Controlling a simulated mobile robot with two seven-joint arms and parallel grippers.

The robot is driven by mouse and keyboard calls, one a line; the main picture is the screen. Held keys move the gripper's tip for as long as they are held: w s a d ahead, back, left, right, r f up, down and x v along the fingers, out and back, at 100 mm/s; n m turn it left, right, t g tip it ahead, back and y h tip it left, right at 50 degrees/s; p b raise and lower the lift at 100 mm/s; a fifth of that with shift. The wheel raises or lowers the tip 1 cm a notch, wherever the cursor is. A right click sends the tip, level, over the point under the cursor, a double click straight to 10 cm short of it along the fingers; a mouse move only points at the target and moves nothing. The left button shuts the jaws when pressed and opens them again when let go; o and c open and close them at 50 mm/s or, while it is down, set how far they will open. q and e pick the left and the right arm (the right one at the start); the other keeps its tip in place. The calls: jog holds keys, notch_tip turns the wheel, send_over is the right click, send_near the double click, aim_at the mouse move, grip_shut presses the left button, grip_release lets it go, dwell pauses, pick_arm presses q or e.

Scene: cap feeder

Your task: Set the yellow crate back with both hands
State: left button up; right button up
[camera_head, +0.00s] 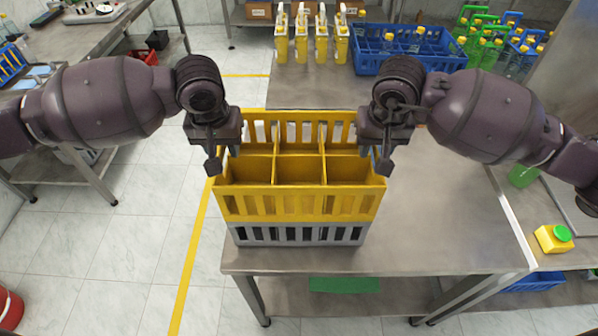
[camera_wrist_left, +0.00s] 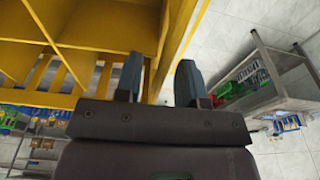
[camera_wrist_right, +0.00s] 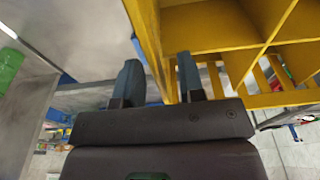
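The yellow crate (camera_head: 300,205) is stacked on a grey crate (camera_head: 300,234) near the front left of the steel table. Its visible compartments look empty. My left gripper (camera_head: 222,153) is at the crate's left rim. In the left wrist view its fingers (camera_wrist_left: 158,82) are apart, with the yellow rim (camera_wrist_left: 183,35) running between them. My right gripper (camera_head: 375,153) is at the right rim. In the right wrist view its fingers (camera_wrist_right: 159,80) are also apart on either side of the yellow rim (camera_wrist_right: 147,28). Both grippers are open; the crate's far side is partly hidden by them.
Several yellow bottles (camera_head: 302,42) and a blue crate (camera_head: 372,62) stand at the table's back. A yellow container with a green lid (camera_head: 553,238) is at the far right. The table (camera_head: 440,220) right of the crates is clear. The table edge is close on their left.

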pick_arm(q)
grip_shut()
pick_arm(e)
grip_shut()
jog(key=shift+r, duration=0.1)
dwell(0.9)
